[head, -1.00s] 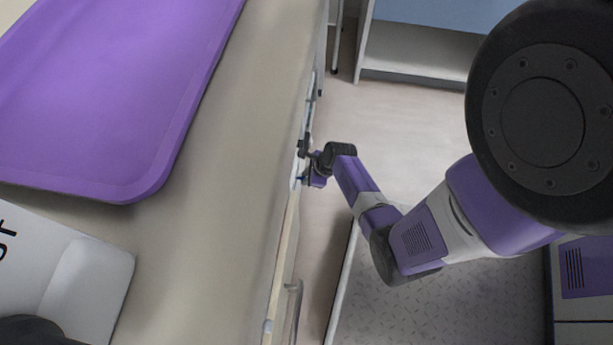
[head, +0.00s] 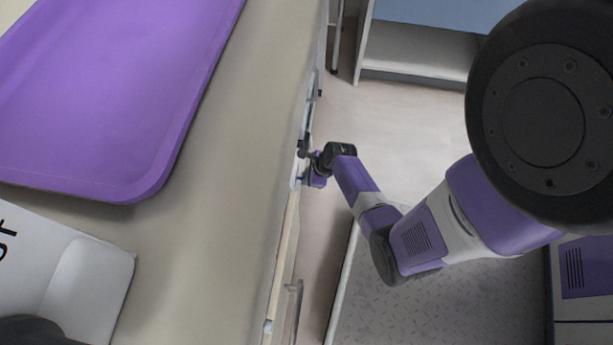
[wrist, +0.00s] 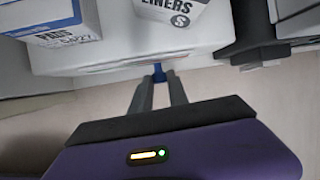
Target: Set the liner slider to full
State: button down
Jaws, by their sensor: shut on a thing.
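The liner slider, a small blue tab (wrist: 158,72), shows in the wrist view at the lower edge of a white housing. The white "LINERS S" box (wrist: 178,10) is above it. My gripper (wrist: 158,82) has its two grey fingers closed together on the blue tab. In the head view my gripper (head: 305,166) is at the front face of the counter, low beside its edge. The slider's track and any marks on it are hidden or too small to read.
A purple tray (head: 110,90) and a white labelled item (head: 60,275) lie on the beige counter (head: 225,180). A handle (head: 297,310) sticks out of the cabinet front below my gripper in the picture. A blue-and-white box (wrist: 45,20) stands left in the wrist view. Open floor (head: 400,125) lies to the right.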

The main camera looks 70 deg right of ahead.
jog(key=shift+a, duration=0.1)
jog(key=a+p, duration=0.2)
jog(key=a, duration=0.1)
jog(key=a+p, duration=0.2)
jog(key=shift+s+a, duration=0.2)
jog(key=shift+s, duration=0.2)
jog(key=c, duration=1.4)
grip_release()
jog(key=shift+a, duration=0.1)
jog(key=shift+o, duration=0.6)
